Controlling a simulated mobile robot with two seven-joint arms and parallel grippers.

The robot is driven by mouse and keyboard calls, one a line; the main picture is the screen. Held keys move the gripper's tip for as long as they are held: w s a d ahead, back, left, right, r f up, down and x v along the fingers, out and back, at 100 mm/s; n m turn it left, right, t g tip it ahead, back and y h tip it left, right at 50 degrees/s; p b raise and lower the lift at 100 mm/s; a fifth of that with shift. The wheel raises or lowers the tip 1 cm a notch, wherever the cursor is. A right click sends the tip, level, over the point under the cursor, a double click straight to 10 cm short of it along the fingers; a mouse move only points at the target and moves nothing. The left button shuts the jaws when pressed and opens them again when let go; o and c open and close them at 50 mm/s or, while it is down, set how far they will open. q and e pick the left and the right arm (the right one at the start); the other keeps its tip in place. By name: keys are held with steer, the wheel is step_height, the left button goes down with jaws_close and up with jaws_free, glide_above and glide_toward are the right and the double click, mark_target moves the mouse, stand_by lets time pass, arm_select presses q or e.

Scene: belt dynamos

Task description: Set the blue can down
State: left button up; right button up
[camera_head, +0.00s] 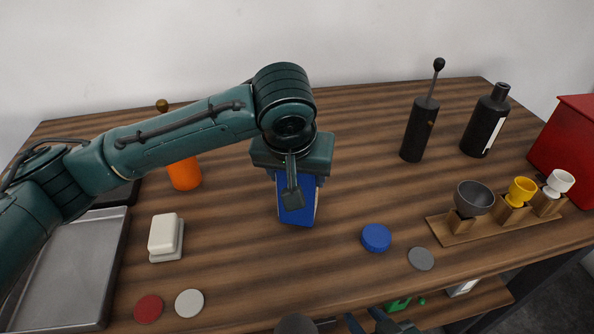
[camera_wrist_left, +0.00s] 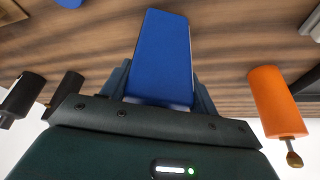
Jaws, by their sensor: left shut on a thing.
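My left gripper (camera_head: 294,182) is shut on the blue can (camera_head: 298,208), which hangs below the wrist over the middle of the table. In the left wrist view the blue can (camera_wrist_left: 162,55) sits between the two fingers of my left gripper (camera_wrist_left: 160,85). Its far end points toward the wooden table top. I cannot tell whether its base touches the table (camera_head: 235,245). Part of my right gripper (camera_head: 368,322) seems to show at the bottom edge of the head view, cut off, with its jaws unclear.
A blue lid (camera_head: 376,238) and a grey disc (camera_head: 421,258) lie right of the can. A wooden rack (camera_head: 458,236) holds cups further right. An orange grinder (camera_head: 184,174), a white block (camera_head: 163,233) and a metal tray (camera_head: 62,285) are left. Wood around the can is clear.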

arm_select(q)
steer(key=o, duration=1.5)
steer(key=shift+f, duration=0.1)
steer(key=v, duration=1.2)
steer(key=shift+p, duration=0.35)
